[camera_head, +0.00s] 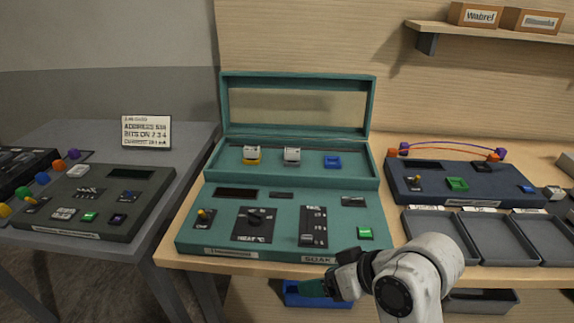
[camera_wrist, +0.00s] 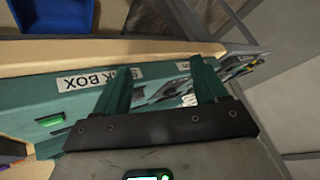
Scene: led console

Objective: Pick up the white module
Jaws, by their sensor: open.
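Two whitish modules stand in the raised rear tray of the teal console (camera_head: 190,228). One white module (camera_head: 251,150) sits at a yellow socket, and another whitish module (camera_head: 291,154) sits to its right. A small whitish block (camera_head: 554,193) also lies at the far right, beside the dark blue console. I cannot tell which one the task means. My gripper (camera_head: 308,287) is low in front of the teal console's front edge, well apart from these modules. In the wrist view my gripper (camera_wrist: 165,84) has its two teal fingers spread with nothing held between them. No white module is recognisable there.
A blue socket (camera_head: 332,161) is right of the modules. The raised lid (camera_head: 298,76) stands behind them. The dark blue console (camera_head: 463,190) and grey trays (camera_head: 428,223) are at right. A blue bin (camera_head: 318,299) is below the table. Another console (camera_head: 100,190) is on the left table.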

